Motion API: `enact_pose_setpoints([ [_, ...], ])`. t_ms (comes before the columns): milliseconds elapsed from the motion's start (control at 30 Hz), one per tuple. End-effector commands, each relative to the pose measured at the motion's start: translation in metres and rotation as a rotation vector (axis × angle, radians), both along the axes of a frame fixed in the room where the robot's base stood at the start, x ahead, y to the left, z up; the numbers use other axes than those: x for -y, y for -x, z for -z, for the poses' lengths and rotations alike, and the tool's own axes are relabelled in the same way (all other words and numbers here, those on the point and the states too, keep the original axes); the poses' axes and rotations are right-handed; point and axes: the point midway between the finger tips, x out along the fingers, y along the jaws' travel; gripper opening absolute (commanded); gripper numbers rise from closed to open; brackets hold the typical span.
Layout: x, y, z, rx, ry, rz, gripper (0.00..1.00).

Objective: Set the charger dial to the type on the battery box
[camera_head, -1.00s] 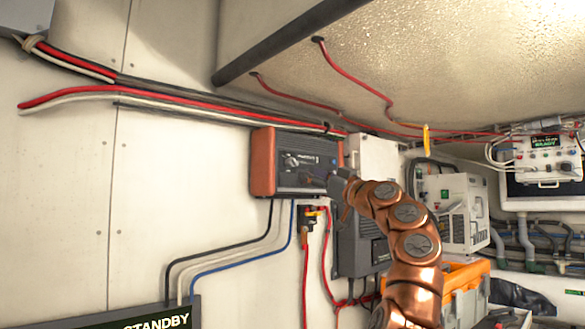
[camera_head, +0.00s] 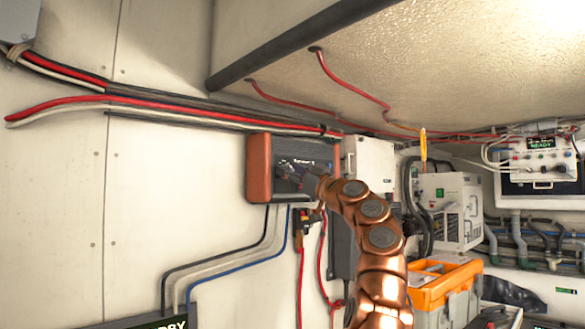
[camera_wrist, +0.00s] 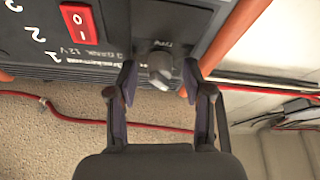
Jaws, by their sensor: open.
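The charger (camera_head: 259,168) is a dark box with orange ends, mounted on the white wall. Its grey dial (camera_wrist: 161,68) shows in the wrist view on the dark front face, with small lettering beside it that I cannot read surely. My gripper (camera_wrist: 158,82) is open, with one finger on each side of the dial; I cannot tell whether either finger touches it. In the head view my gripper (camera_head: 288,168) is in front of the charger and hides the dial. I cannot make out a battery box or its type label for certain.
A red rocker switch (camera_wrist: 81,23) sits left of the dial in the wrist view. Red and white cables (camera_head: 200,112) run above the charger. A white box (camera_head: 370,165) is close on its right. An orange-lidded case (camera_head: 440,280) stands lower right.

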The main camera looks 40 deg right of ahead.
Motion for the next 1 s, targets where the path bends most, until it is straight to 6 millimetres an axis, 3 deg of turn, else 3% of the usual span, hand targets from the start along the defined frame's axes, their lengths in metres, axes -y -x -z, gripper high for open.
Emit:
enact_pose_setpoints([
  [200, 0.0001, 0.0003, 0.0, 0.0, 0.001, 0.0, 0.51],
  [700, 0.0002, 0.0006, -0.0002, 0.001, 0.0, 0.001, 0.0],
  [1000, 0.0001, 0.001, 0.0, 0.0, -0.016, 0.002, 0.0],
])
